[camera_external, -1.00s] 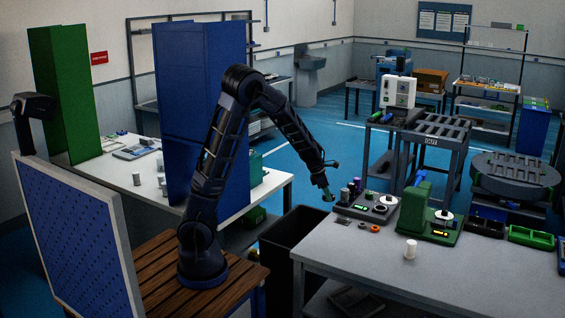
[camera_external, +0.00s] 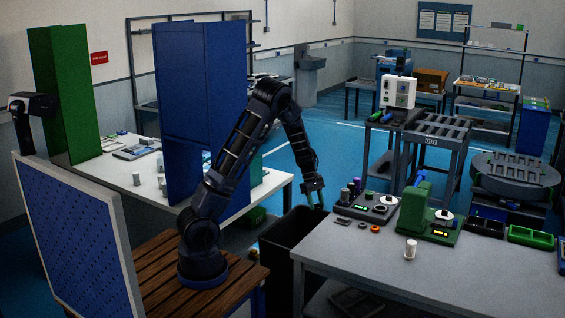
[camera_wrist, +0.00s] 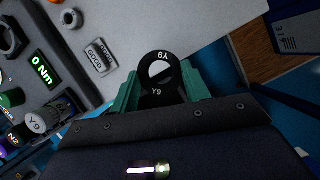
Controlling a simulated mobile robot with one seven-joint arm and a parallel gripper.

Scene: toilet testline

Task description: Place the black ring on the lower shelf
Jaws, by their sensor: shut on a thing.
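My gripper (camera_external: 315,197) points down beside the left edge of the grey table, near the black bin. In the wrist view its green fingers (camera_wrist: 160,92) are shut on a black ring (camera_wrist: 174,72) with white "Y9" lettering. Its hole shows a light and dark patch. The held ring is too small to make out in the external view. A lower shelf (camera_external: 318,306) shows in part under the grey table, with dark items on it. Whether this is the shelf named in the task, I cannot tell.
The grey table (camera_external: 480,285) carries a dark test device (camera_external: 370,207), a green device (camera_external: 428,218), a white cylinder (camera_external: 410,249), and small rings near its back edge. The open black bin (camera_external: 283,236) stands left of it. The table's front is mostly clear.

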